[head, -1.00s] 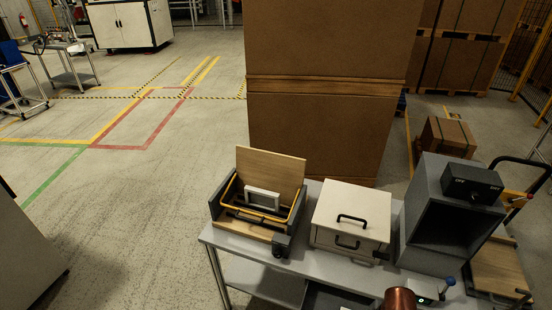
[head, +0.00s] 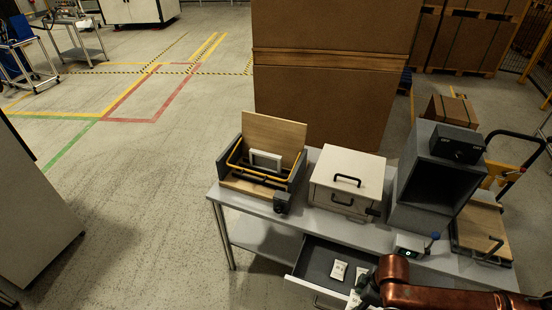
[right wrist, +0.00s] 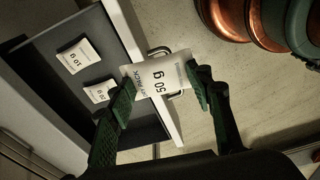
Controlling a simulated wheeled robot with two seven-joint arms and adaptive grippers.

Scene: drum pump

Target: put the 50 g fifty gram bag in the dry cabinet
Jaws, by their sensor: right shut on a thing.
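My right gripper (right wrist: 160,92) is shut on the white 50 g bag (right wrist: 158,76), which it grips by its two sides. The bag's printing reads "50 g". In the head view the right gripper (head: 366,294) is over the near right part of the open drawer (head: 318,262). The held bag (head: 354,298) shows there as a small white piece. A closed white box (head: 345,168) with black handles stands on the bench, and a grey open-fronted box (head: 405,205) stands right of it. I cannot tell for certain which is the dry cabinet. My left gripper is out of view.
The drawer holds a 10 g bag (right wrist: 76,57) and another small bag (right wrist: 100,91), partly covered by a finger. A wooden-lidded tray (head: 272,132) stands at the bench's left. A small device (head: 408,245) with a lit display sits near the front edge.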

